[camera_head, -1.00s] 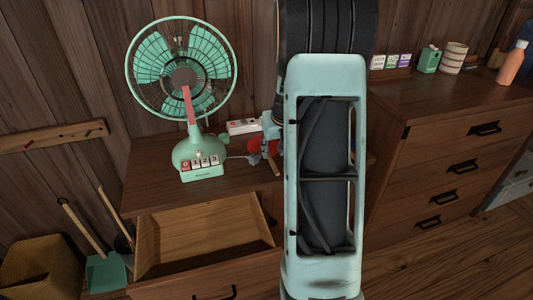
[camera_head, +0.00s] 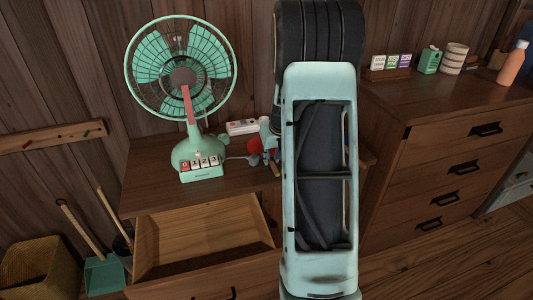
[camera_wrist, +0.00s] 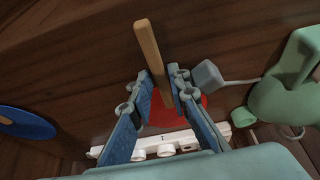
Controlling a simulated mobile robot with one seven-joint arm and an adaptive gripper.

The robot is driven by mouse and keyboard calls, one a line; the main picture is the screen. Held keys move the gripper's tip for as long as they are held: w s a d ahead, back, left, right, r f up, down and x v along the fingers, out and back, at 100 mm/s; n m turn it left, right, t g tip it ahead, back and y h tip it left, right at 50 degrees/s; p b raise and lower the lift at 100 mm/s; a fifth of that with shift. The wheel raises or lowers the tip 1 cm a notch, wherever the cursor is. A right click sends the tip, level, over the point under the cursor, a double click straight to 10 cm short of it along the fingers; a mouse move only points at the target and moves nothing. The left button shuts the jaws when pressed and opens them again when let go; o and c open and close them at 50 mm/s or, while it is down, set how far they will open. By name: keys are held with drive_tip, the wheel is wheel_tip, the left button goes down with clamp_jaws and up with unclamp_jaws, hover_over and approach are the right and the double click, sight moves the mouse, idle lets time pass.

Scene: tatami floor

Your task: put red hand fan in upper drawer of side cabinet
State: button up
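The red hand fan (camera_head: 256,146) lies on the side cabinet (camera_head: 150,190), right of the green electric fan, partly hidden by my arm. In the wrist view the red hand fan (camera_wrist: 165,116) shows between my fingers, with its wooden handle (camera_wrist: 150,55) pointing away. My gripper (camera_wrist: 163,78) is open, with one blue-padded finger on each side of the handle; I cannot tell whether either touches it. My gripper (camera_head: 268,154) is low over the cabinet top in the head view. The upper drawer (camera_head: 262,232) is pulled out and looks empty.
The green electric fan (camera_head: 182,78) stands left on the cabinet. A white power strip (camera_head: 242,127) lies behind the red fan. A blue disc (camera_wrist: 25,122) shows in the wrist view. A taller chest (camera_head: 440,150) stands right. A basket (camera_head: 40,270) and dustpan (camera_head: 104,273) are at left.

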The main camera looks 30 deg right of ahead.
clamp_jaws()
drive_tip(key=shift+r, duration=0.1)
